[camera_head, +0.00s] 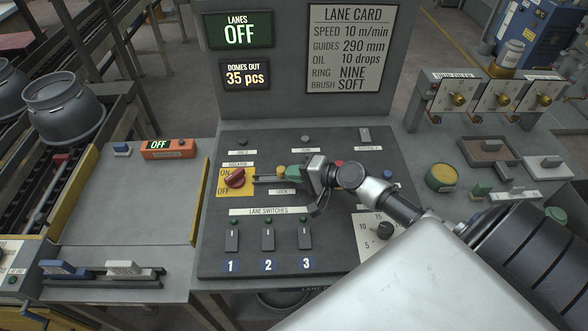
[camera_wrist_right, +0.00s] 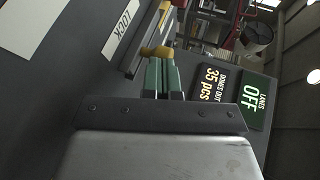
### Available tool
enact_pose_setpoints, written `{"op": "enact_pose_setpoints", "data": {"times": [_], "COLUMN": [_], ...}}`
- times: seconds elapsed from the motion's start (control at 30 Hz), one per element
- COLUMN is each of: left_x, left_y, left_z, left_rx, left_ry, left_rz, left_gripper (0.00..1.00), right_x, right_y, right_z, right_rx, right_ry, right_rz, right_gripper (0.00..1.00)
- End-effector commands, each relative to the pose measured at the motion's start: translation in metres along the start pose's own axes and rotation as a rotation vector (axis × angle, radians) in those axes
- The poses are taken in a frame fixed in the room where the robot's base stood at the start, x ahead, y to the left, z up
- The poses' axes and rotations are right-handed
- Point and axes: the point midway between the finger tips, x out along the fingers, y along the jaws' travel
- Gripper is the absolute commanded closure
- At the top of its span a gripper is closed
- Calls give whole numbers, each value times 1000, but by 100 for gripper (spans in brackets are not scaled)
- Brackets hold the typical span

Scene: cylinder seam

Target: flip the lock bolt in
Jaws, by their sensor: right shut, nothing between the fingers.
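The lock bolt's brass-yellow knob (camera_head: 281,171) sits on a narrow rail (camera_head: 265,179) beside the red isolator knob (camera_head: 235,177) on its yellow ON/OFF plate. My right gripper (camera_head: 293,171) is at the right of the bolt knob, its green fingers pointing left. In the right wrist view the green fingers (camera_wrist_right: 163,76) are shut with nothing between them. The bolt knob (camera_wrist_right: 157,52) shows just beyond their tips, close to or touching them; I cannot tell which. The LOCK label (camera_wrist_right: 122,32) lies beside the rail. My left gripper is not in view.
Three lane switches (camera_head: 268,239) stand on the panel below the rail. A dial (camera_head: 384,230) is at the right, partly near my arm. The upright display board (camera_head: 239,30) reads LANES OFF. The grey tabletop (camera_head: 125,195) at left is mostly bare.

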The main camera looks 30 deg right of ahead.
Motion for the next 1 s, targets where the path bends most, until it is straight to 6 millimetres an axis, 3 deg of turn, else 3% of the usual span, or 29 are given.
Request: {"op": "enact_pose_setpoints", "data": {"times": [0.37, 0.63, 1.0], "left_x": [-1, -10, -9], "left_y": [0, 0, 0], "left_z": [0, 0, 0], "left_rx": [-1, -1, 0], "left_ry": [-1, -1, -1], "left_rz": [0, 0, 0], "left_gripper": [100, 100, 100], "right_x": [3, 29, 30], "right_y": [-1, -12, -11], "right_z": [1, 15, 17], "right_rx": [1, 2, 2], "right_ry": [-1, -1, -2], "right_rz": [0, -1, -1], "right_gripper": [100, 100, 100]}}
